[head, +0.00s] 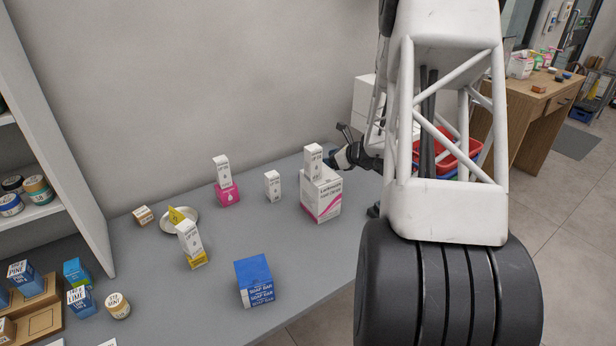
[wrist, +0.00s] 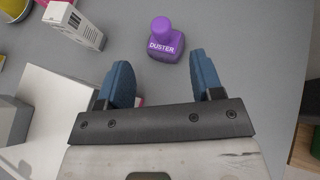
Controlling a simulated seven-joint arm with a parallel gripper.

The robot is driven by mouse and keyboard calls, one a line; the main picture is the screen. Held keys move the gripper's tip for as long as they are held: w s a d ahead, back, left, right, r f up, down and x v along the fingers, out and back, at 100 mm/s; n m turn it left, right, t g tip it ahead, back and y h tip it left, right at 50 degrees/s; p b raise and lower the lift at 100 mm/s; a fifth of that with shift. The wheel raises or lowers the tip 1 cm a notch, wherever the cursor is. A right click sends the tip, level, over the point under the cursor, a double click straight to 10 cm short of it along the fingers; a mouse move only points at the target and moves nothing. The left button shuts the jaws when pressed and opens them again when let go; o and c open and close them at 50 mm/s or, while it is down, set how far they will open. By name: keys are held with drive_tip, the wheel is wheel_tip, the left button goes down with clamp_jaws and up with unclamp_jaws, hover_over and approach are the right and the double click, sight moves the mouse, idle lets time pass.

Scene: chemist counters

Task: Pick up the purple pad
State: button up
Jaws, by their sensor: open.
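A purple pad (wrist: 165,42) with a round knob and the word DUSTER on its side lies on the grey counter in the wrist view. My gripper (wrist: 160,75) is open, with its two blue fingers pointing toward the pad. The pad lies just ahead of the gap between the fingertips, and nothing is held. In the head view my gripper (head: 338,158) is low over the counter behind the white and pink carton (head: 322,200). I cannot make out the pad in the head view.
The white carton (wrist: 48,115) stands close left of my fingers, with a small box (head: 313,162) on top. A small white box (wrist: 74,24) is left of the pad. A blue soap box (head: 254,281) stands at the front. Counter right of the pad is clear.

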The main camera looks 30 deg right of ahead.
drive_tip(key=shift+f, duration=0.5)
drive_tip(key=shift+x, duration=3.4)
drive_tip(key=shift+x, duration=2.6)
drive_tip(key=shift+w+r, duration=0.1)
drive_tip(key=shift+c, duration=0.2)
drive_tip(key=c, duration=0.9)
